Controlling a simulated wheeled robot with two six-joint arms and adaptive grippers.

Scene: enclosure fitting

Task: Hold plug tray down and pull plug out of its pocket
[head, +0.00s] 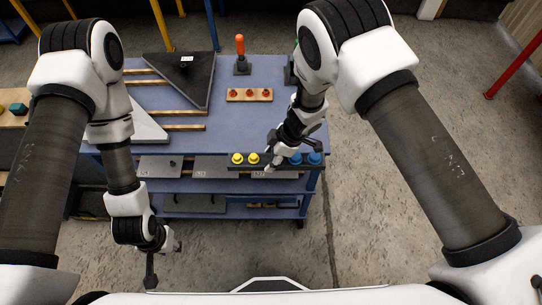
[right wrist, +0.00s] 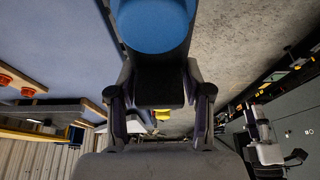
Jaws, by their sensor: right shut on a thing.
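The plug tray (head: 236,168) is a long dark tray along the table's front edge. Two yellow plugs (head: 237,158) stand at its left end and two blue plugs (head: 314,158) at its right end. My right gripper (head: 270,166) is at the tray's middle, between the yellow and blue plugs. In the right wrist view its fingers (right wrist: 160,100) are shut on the dark tray, with a large blue plug (right wrist: 152,25) just beyond and a little yellow (right wrist: 161,115) below. My left gripper (head: 162,258) hangs in front of the table, away from the tray; its jaw opening is unclear.
The blue table (head: 205,140) carries a wooden block with red plugs (head: 249,95), an orange-handled tool (head: 240,55) and a dark triangular panel (head: 185,75). A shelf with grey plates (head: 195,205) is below. The floor in front is clear.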

